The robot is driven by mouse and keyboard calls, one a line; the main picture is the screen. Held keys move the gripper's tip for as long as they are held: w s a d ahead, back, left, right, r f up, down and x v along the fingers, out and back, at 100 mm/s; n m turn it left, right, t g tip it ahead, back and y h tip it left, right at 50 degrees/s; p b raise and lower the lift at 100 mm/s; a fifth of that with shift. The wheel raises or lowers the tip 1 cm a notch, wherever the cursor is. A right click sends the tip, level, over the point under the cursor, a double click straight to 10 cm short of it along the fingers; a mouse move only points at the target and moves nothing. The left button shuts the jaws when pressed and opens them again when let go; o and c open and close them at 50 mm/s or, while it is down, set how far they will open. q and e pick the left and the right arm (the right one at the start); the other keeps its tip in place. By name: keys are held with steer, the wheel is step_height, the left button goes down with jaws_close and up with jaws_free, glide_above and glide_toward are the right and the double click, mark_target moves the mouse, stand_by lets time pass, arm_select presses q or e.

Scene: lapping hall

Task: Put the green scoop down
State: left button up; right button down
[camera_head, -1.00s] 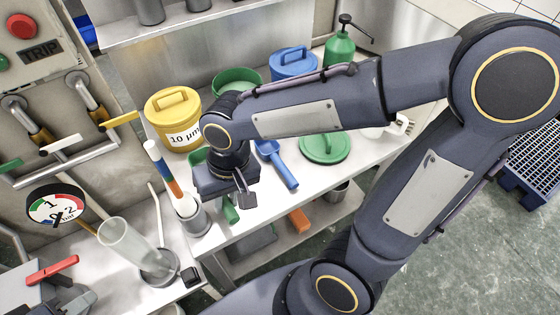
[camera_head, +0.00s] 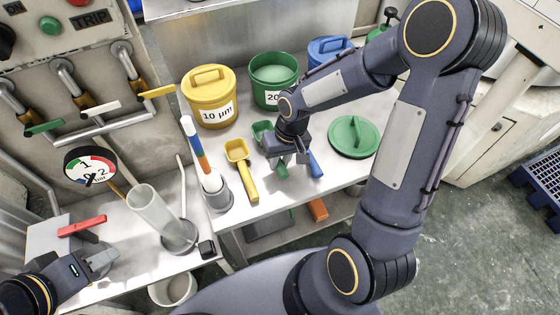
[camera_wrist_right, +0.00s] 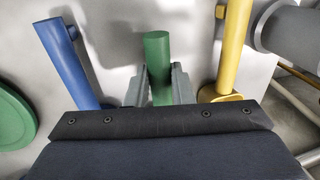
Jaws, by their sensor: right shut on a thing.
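The green scoop (camera_head: 262,130) is between the yellow scoop (camera_head: 238,152) and the blue scoop (camera_head: 315,165) at the white counter's front. My right gripper (camera_head: 290,168) is shut on its green handle, which shows between the two fingers in the right wrist view (camera_wrist_right: 157,60). The handle points toward the counter's front edge. I cannot tell whether the scoop touches the counter. My gripper hides its middle and most of the blue scoop. My left gripper (camera_head: 100,260) is low at the left, away from the scoops; its finger gap is unclear.
Behind stand a yellow bucket (camera_head: 211,108), a green bucket (camera_head: 272,92) and a blue bucket (camera_head: 328,48). A green lid (camera_head: 353,137) lies right of the scoops. A grey holder with a striped stick (camera_head: 218,194) stands left. A clear cylinder (camera_head: 158,215) stands on the lower bench.

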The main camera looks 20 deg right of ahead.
steer(key=shift+f, duration=0.5)
steer(key=shift+f, duration=0.15)
steer(key=c, duration=1.3)
jaws_free()
steer(key=shift+o, duration=0.2)
